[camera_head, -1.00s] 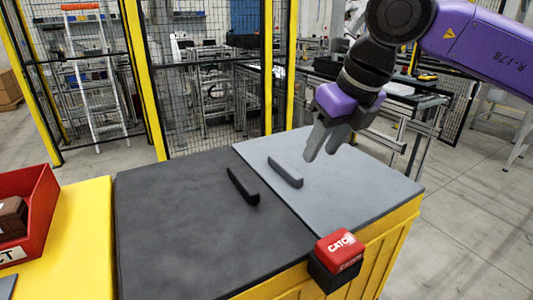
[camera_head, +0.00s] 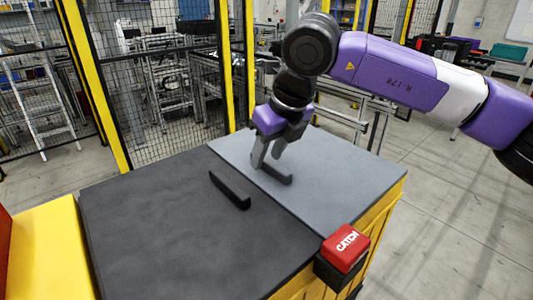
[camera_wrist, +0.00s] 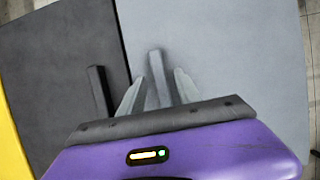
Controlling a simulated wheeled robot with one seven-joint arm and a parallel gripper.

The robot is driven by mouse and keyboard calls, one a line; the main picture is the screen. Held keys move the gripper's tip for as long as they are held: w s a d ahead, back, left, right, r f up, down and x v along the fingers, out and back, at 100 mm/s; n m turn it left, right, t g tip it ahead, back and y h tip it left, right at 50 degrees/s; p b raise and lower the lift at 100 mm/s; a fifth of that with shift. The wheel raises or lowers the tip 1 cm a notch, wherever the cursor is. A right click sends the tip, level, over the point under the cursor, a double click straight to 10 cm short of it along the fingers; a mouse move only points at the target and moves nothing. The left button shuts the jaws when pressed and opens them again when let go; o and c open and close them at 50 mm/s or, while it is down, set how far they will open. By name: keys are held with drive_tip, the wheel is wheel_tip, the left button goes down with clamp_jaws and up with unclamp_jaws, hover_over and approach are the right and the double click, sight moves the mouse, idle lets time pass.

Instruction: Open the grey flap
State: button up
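The grey flap (camera_head: 345,170) lies flat and closed on the yellow crate, right of the dark flap. Its grey bar handle (camera_head: 281,177) is partly hidden by my gripper (camera_head: 266,161) in the head view. In the wrist view the handle (camera_wrist: 156,70) lies between my two spread fingers, with a gap on each side. My gripper is open and low over the flap, with its fingers to either side of the handle. I cannot tell whether a fingertip touches the flap. A red block marked CATCH (camera_head: 346,246) sits in a black holder at the crate's front edge.
The dark flap (camera_head: 150,225) with its black handle (camera_head: 230,190) lies flat at the left, close to my gripper. A yellow surface (camera_head: 50,250) adjoins it at the far left. Mesh fencing with yellow posts (camera_head: 225,60) stands behind. Open floor lies to the right.

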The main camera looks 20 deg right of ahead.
drive_tip(key=shift+w+f, duration=0.15)
drive_tip(key=shift+f, duration=0.3)
drive_tip(key=shift+c, duration=0.4)
clamp_jaws()
idle(0.8)
